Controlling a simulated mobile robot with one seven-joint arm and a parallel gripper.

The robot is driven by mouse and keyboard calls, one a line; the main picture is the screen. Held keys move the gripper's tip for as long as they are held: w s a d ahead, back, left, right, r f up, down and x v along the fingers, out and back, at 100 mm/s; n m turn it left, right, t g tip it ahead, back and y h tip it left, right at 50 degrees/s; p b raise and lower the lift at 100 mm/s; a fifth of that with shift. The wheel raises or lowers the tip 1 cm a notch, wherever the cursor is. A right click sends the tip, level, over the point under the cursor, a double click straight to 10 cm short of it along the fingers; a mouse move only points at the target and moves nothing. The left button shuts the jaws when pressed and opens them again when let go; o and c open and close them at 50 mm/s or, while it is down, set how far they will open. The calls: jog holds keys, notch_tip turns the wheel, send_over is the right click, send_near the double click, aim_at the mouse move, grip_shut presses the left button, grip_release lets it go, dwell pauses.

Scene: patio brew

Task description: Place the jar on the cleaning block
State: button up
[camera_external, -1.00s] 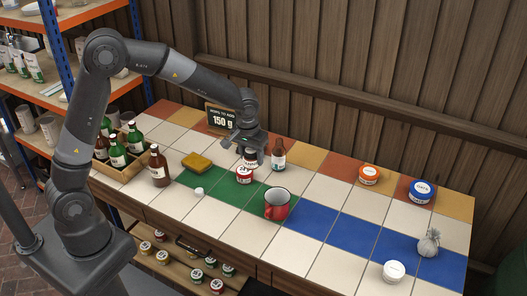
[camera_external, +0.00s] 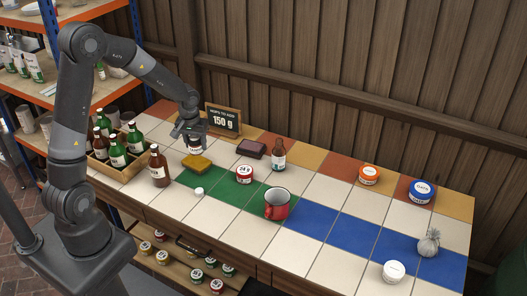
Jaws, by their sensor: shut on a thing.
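My gripper (camera_external: 188,130) points down and is shut on a small dark jar with a white label (camera_external: 195,148). The jar is upright, directly above or just behind a yellow sponge-like block (camera_external: 197,162) on the tiled bench. I cannot tell whether the jar touches that block. A dark reddish-brown block (camera_external: 251,149) lies farther right, near the back of the bench, with nothing on it. The picture does not show which of the two is the cleaning block. The fingertips are small and partly hidden around the jar's top.
A brown bottle (camera_external: 159,170) and a wooden crate of bottles (camera_external: 135,172) stand left. A sign (camera_external: 223,119) stands behind the gripper.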

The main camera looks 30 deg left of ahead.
jog(key=shift+w+a+f, duration=0.45)
jog(key=shift+a, duration=0.15)
jog(key=shift+w+a+f, duration=0.4)
jog(key=shift+a+f, duration=0.05)
jog(key=shift+a, duration=0.15)
jog(key=shift+f, duration=1.95)
jog(key=shift+f, duration=0.1)
jog(key=o, duration=1.1)
jog(key=shift+c, duration=0.2)
